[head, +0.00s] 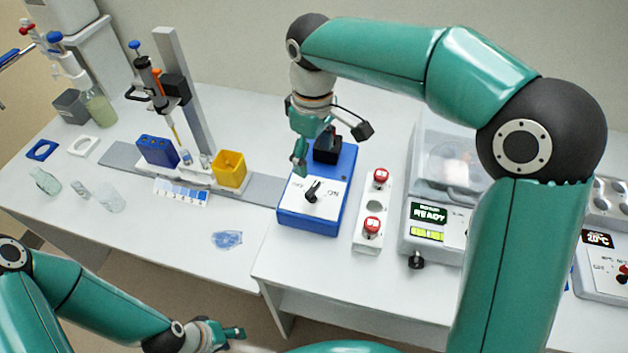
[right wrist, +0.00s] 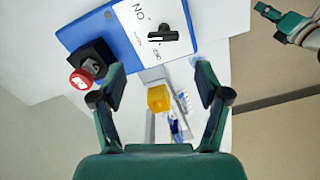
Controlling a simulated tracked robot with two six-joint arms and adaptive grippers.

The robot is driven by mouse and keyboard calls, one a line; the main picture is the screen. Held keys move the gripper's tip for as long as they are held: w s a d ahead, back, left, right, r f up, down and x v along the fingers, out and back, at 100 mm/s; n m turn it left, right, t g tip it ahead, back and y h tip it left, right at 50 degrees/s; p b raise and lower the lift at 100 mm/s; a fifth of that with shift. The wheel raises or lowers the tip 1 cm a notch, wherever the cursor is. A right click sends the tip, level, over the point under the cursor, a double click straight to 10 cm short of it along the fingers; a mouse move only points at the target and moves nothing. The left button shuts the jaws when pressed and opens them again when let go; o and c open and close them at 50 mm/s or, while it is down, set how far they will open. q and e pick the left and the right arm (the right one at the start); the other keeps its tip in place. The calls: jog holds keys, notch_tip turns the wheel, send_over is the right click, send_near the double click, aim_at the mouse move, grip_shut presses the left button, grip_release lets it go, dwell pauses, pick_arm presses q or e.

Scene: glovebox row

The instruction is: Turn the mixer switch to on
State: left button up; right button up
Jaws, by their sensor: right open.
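The mixer is a blue box (head: 289,221) with a white front plate; it also fills the top of the right wrist view (right wrist: 92,30). Its black switch knob (head: 312,190) sits on the plate, with an ON label to its right in the head view. The knob (right wrist: 166,36) also shows in the right wrist view; which label it points at is hard to tell. My right gripper (head: 302,153) is open and empty, just above and behind the knob, apart from it. In the right wrist view its fingers (right wrist: 158,77) are spread. My left gripper (head: 234,333) is low in the head view.
A red-capped tube (right wrist: 80,79) stands in the mixer's black holder (head: 327,146). A yellow cup (head: 229,168) and pipette stand are to the left. A blue-tinted crumpled piece (head: 227,240) lies on clear bench.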

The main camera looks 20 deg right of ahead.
aim_at(314, 188)
jog(key=f, duration=0.9)
jog(key=shift+s+f+p, duration=0.1)
jog(key=shift+s+p, duration=0.3)
jog(key=shift+c, duration=0.2)
jog(key=c, duration=1.1)
jog(key=shift+d, duration=0.1)
